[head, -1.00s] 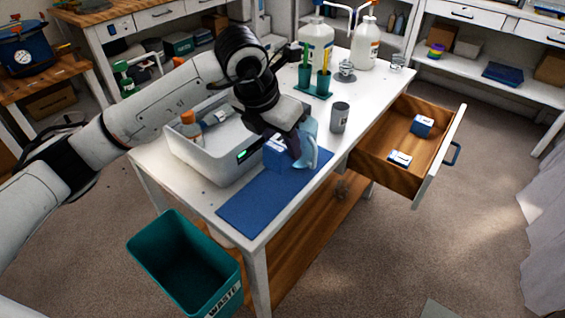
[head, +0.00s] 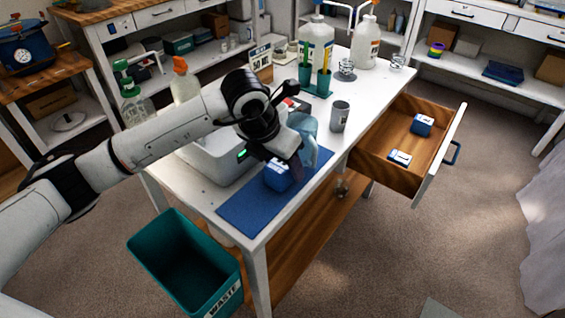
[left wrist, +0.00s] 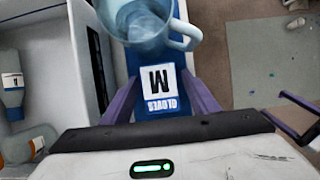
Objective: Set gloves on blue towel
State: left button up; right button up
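The gloves box (head: 277,176) is small and blue with a white label. In the left wrist view its label reads "M GLOVES" (left wrist: 160,88). It is over the far part of the blue towel (head: 248,208), on the near end of the white table. I cannot tell whether its base fully touches the towel. My left gripper (head: 284,163) reaches down over the box. In the left wrist view its two purple fingers (left wrist: 160,80) lie against opposite sides of the box, seemingly shut on it. My right gripper is not in view.
A translucent blue jug (head: 307,128) stands just behind the box. A grey tub (head: 205,160) is left of the towel, a grey cup (head: 340,116) to the right. The open drawer (head: 400,175) juts out right. A teal waste bin (head: 185,262) stands below. The towel's near part is clear.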

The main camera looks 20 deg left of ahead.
pick_arm(q)
jog(key=v, duration=1.2)
jog(key=shift+r, duration=0.2)
jog(key=shift+f, duration=0.1)
